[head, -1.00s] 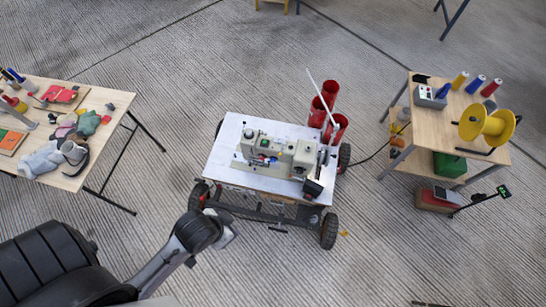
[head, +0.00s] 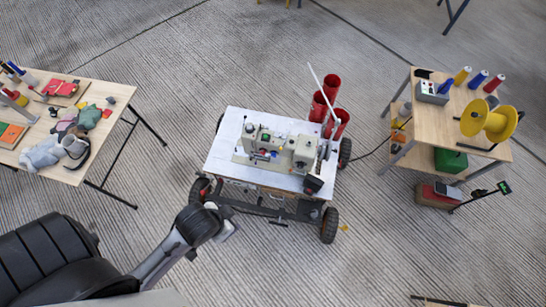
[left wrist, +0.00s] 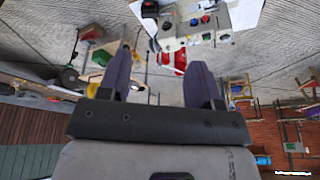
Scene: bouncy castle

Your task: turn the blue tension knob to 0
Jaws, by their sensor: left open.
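A beige sewing machine (head: 284,148) lies on the white top of a wheeled cart (head: 226,150). Small coloured knobs show on it in the left wrist view, among them a blue knob (left wrist: 194,22) beside a red one. In the head view the blue part is tiny (head: 261,154), and its setting cannot be read. My left gripper (left wrist: 160,70) is open and empty, with two dark purple fingers apart. In the head view it is near the cart's front left wheel (head: 228,226), clear of the machine. My right gripper is not in view.
Red cylinders (head: 328,105) stand at the cart's back right corner. A table with tools and cloth (head: 103,92) is at left. A wooden table with thread spools and a yellow reel (head: 433,125) is at right.

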